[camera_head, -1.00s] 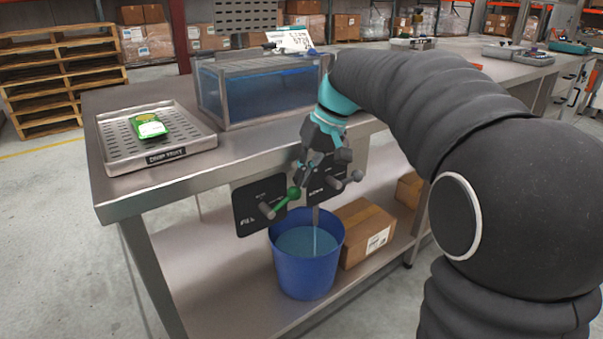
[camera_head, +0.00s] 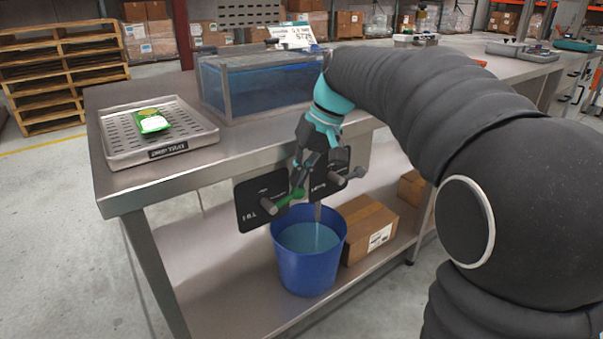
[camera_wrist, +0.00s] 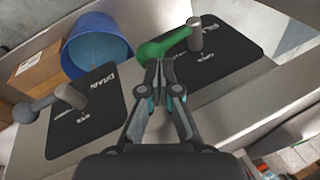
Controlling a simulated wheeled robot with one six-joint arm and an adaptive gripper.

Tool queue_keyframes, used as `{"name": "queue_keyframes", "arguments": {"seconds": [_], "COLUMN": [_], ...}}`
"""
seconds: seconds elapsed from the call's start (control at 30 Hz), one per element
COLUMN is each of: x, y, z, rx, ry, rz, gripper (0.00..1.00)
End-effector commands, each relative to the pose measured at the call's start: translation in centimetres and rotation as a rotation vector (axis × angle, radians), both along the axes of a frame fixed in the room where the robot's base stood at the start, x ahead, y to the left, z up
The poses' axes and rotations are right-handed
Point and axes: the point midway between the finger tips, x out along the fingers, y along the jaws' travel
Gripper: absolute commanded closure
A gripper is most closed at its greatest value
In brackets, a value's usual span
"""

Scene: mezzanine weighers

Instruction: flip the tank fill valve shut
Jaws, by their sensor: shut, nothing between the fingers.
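The fill valve is a green lever with a round knob (camera_head: 298,193) on a grey pivot (camera_head: 269,206), in front of a black plate (camera_head: 250,212) on the bench's front. In the wrist view its green lever (camera_wrist: 176,40) points left from the pivot, the knob at its left end. My gripper (camera_head: 300,178) is shut and empty, its fingertips (camera_wrist: 160,62) at the knob; I cannot tell whether they touch. The tank (camera_head: 260,85) of blue water stands on the bench above.
A grey drain lever (camera_head: 345,178) on a second black plate sits close to the right of my gripper. A thin stream runs into a blue bucket (camera_head: 308,268) below. A cardboard box (camera_head: 362,225) stands beside it.

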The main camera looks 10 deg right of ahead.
Motion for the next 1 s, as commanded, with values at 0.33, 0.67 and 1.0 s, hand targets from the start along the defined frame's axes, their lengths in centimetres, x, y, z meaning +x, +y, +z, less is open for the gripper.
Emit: {"name": "queue_keyframes", "arguments": {"seconds": [0.33, 0.67, 1.0], "x": [0.2, 0.9, 1.2], "y": [-1.0, -4.9, -6.9], "z": [1.1, 4.0, 5.6], "rx": [-0.001, 0.000, 0.000], "ry": [0.000, -0.002, 0.000], "rz": [-0.001, 0.012, 0.020], "gripper": [1.00, 1.00, 1.00]}}
